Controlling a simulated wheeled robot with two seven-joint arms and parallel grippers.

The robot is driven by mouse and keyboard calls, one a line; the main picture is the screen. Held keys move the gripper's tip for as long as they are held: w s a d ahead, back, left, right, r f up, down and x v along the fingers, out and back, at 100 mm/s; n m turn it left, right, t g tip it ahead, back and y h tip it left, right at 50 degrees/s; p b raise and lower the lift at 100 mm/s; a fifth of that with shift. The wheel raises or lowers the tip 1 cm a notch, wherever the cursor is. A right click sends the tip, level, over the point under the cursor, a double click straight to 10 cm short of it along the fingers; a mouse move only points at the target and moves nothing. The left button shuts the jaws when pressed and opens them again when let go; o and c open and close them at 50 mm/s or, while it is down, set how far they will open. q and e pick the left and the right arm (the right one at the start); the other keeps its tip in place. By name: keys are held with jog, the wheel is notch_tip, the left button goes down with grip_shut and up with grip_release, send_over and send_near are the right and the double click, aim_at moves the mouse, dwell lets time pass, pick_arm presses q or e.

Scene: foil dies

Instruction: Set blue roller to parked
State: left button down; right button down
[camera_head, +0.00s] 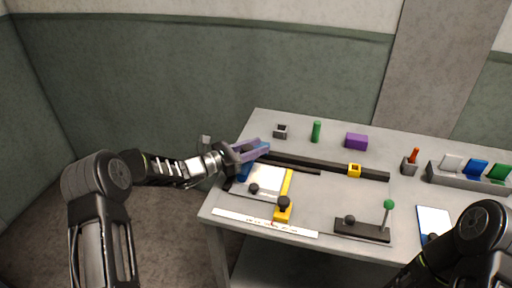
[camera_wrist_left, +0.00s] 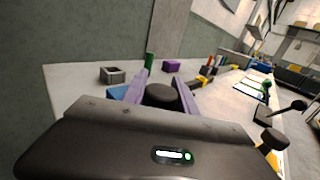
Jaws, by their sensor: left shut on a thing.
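The blue roller (camera_head: 243,173) lies at the left end of the table, beside the left end of a black rail, partly hidden by my left gripper. My left gripper (camera_head: 256,151) has purple fingers and reaches in over the table's left edge. In the left wrist view its fingers (camera_wrist_left: 160,88) stand on either side of a dark round knob (camera_wrist_left: 160,96), with a blue part (camera_wrist_left: 118,92) next to the left finger. The gripper is shut on the roller's knob. Only my right arm shows, at lower right; its gripper is out of view.
A white plate (camera_head: 265,182) with a yellow bar (camera_head: 287,186) lies just in front. A long black rail (camera_head: 320,167) carries a yellow block (camera_head: 354,170). Behind stand a grey socket (camera_head: 281,131), green cylinder (camera_head: 316,131) and purple block (camera_head: 356,141). A green-knobbed lever (camera_head: 388,204) stands front right.

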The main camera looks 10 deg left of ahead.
pick_arm(q)
jog(key=d+b, duration=0.2)
jog(key=d, duration=0.4)
jog(key=s+d+b, duration=0.1)
jog(key=d+b, duration=0.2)
jog(key=d, duration=0.3)
jog(key=d+b, duration=0.2)
jog(key=d, duration=0.3)
jog(key=shift+s+d+f, duration=0.15)
jog(key=shift+d, duration=0.25)
jog(key=shift+d+b, duration=0.35)
jog(key=shift+d, duration=0.15)
jog(key=c, duration=1)
grip_release()
jog(key=shift+r, duration=0.2)
jog(key=shift+a, duration=0.1)
